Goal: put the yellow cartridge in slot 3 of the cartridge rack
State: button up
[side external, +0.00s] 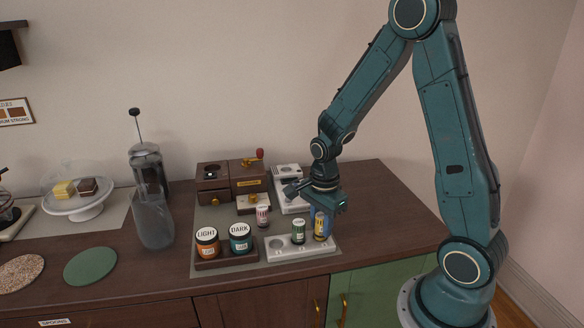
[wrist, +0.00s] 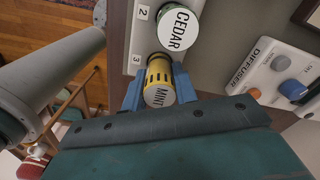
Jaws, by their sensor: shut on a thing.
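The yellow cartridge (side external: 320,228), its white top reading MINT in the wrist view (wrist: 159,78), stands upright at the right end of the white cartridge rack (side external: 285,252). My gripper (side external: 321,214) is shut on it, a blue finger on each side in the wrist view (wrist: 160,90). Its lower end is at the hole beside the number 3; I cannot tell whether it is fully seated. The green cartridge (side external: 298,232), marked CEDAR in the wrist view (wrist: 178,28), stands in slot 2.
A pink-topped cartridge (side external: 262,216) stands behind the rack. LIGHT (side external: 207,243) and DARK (side external: 240,239) jars sit in a tray to the left. A white diffuser (wrist: 280,75) lies right of the rack in the wrist view. The countertop right of the rack (side external: 390,225) is clear.

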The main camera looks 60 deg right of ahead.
jog(key=shift+f, duration=0.45)
jog(key=o, duration=1)
jog(key=shift+o, duration=0.2)
jog(key=shift+r, duration=0.1)
jog(key=shift+r, duration=3.65)
jog(key=shift+r, duration=0.1)
